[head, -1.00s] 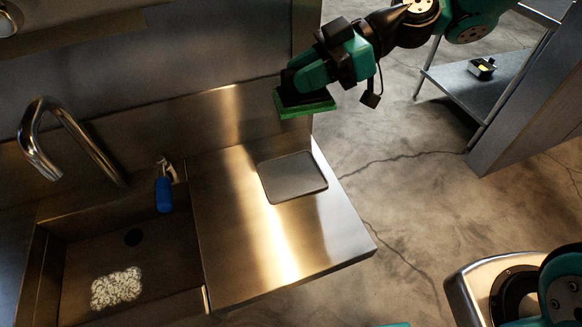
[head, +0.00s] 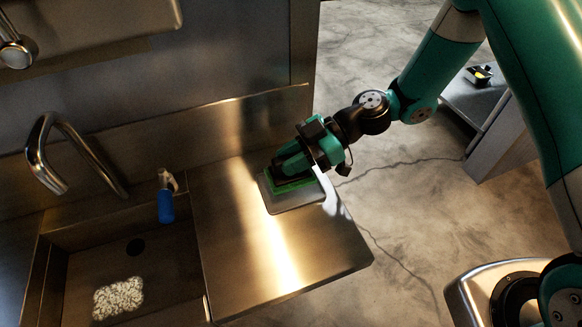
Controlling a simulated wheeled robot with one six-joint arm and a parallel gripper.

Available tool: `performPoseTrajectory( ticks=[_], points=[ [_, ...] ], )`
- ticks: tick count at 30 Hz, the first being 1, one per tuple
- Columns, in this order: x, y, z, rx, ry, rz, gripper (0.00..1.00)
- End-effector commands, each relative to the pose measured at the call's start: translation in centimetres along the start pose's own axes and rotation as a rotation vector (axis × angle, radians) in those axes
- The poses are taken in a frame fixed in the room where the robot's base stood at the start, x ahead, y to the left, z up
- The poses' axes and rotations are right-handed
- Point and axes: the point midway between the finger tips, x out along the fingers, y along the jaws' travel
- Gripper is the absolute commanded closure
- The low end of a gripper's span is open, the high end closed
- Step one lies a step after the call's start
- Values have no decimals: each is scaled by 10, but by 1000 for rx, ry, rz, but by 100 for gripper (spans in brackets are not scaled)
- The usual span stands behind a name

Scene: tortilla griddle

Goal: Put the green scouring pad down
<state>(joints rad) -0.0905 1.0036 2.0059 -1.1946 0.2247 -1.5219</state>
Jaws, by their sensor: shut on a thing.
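The green scouring pad (head: 291,185) is a flat green block in the head view, low over the back part of the grey tray (head: 292,206). My gripper (head: 290,175) is shut on the pad from above. The gripper hides part of the pad and the tray's back right side. I cannot tell whether the pad touches the tray. The tray lies on the steel counter to the right of the sink.
A blue spray bottle (head: 165,204) stands at the sink's back right. The sink (head: 100,262) holds a pale speckled patch (head: 118,298), and a curved faucet (head: 65,150) rises behind it. The front of the counter (head: 270,260) is clear. A low shelf (head: 468,105) stands at the right.

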Motion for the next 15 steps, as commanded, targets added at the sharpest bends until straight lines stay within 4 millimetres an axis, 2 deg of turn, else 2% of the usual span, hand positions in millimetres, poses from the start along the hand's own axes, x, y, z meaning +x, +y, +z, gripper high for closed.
performPoseTrajectory(
  ticks=[6, 15],
  points=[
    [12, -1, 28, 4, 0, -1, 100],
    [13, 0, 32, 2, -1, 0, 100]
  ],
)
